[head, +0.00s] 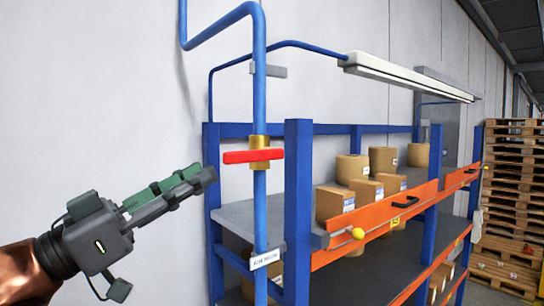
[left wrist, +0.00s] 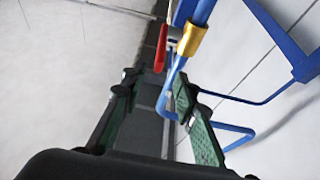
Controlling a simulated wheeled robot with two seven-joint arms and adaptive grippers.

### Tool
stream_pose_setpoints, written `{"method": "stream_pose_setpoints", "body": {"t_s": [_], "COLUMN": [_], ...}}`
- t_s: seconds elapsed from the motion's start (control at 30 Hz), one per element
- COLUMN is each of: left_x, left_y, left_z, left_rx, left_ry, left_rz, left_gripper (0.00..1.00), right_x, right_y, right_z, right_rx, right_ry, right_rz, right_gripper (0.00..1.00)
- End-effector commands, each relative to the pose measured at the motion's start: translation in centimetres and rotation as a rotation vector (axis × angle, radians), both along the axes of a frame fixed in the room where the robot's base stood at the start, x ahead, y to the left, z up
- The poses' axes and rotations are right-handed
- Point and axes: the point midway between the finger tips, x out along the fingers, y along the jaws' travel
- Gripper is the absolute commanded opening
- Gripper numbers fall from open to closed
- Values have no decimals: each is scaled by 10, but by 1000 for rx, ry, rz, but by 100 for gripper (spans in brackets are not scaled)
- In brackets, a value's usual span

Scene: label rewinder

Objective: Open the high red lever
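The red lever (head: 253,156) lies level across a vertical blue pipe (head: 260,205), on a brass valve body (head: 260,142). My left gripper (head: 204,176) is left of the lever and slightly lower, apart from it. In the left wrist view the two green-padded fingers (left wrist: 155,86) stand apart with nothing between them. There the lever (left wrist: 161,46) shows just beyond the fingertips, with the brass valve body (left wrist: 193,40) to its right. My right gripper is in neither view.
A blue-framed rack (head: 299,200) with orange rails (head: 415,202), cardboard rolls and boxes (head: 334,202) stands right of the pipe. A white label (head: 265,259) hangs low on the pipe. Wooden pallets (head: 512,180) are stacked at far right. The wall side at left is clear.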

Motion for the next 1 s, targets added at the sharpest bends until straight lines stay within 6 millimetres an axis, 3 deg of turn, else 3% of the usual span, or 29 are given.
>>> {"method": "stream_pose_setpoints", "body": {"t_s": [0.2,0.37,0.6,0.9,1.0], "left_x": [14,28,40,42,42], "left_y": [-21,-41,-57,-59,-59], "left_z": [13,23,30,29,29], "left_rx": [0,-1,-1,0,0], "left_ry": [1,1,0,0,0], "left_rz": [-4,-6,-4,-3,-3], "left_gripper": [28,28,28,28,21], "right_x": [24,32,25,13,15], "right_y": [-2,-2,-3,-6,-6], "right_z": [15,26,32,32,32], "right_rx": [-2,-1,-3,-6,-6], "right_ry": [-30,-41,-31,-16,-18], "right_rz": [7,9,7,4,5], "right_gripper": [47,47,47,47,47]}}
